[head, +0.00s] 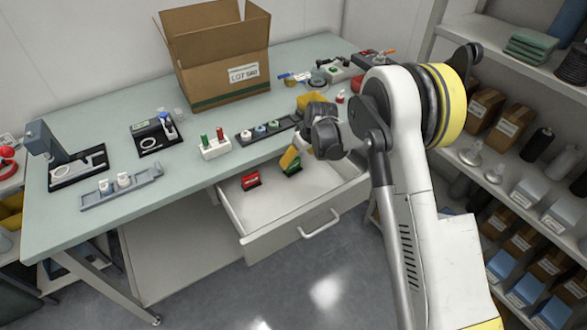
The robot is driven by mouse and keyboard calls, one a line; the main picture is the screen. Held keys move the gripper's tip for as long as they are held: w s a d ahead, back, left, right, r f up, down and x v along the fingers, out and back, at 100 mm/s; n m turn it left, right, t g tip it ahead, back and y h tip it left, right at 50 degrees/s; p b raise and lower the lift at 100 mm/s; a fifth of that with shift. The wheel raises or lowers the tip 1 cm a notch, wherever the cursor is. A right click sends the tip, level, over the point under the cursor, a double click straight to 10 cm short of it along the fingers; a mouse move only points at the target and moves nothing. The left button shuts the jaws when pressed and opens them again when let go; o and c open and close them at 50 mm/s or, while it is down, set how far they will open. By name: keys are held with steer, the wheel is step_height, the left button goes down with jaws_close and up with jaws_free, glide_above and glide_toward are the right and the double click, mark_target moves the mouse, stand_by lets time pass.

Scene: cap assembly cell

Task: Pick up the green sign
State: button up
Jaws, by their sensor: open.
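The green sign (293,169) stands in the open drawer, right of the middle of its floor. My gripper (290,158) reaches into the drawer from the right, with a yellow finger right at the green sign and covering part of it. The gripper is open. Whether its fingers touch the sign or stand around it cannot be told from this view. The second finger is not clearly visible.
A red sign (250,180) stands in the drawer left of the green one. The drawer (262,216) is pulled out under the workbench (87,212). A cardboard box (215,60), a block with red and green pieces (215,147) and several fixtures occupy the bench. Stocked shelves stand right.

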mark_target(294, 163)
steer(key=b+x, duration=0.2)
steer(key=x, duration=0.3)
steer(key=shift+w+a+f, duration=0.15)
steer(key=shift+f, duration=0.15)
steer(key=shift+r, duration=0.1)
steer(key=shift+c, duration=0.2)
steer(key=c, duration=1.2)
steer(key=shift+r, duration=0.1)
steer(key=shift+c, duration=0.2)
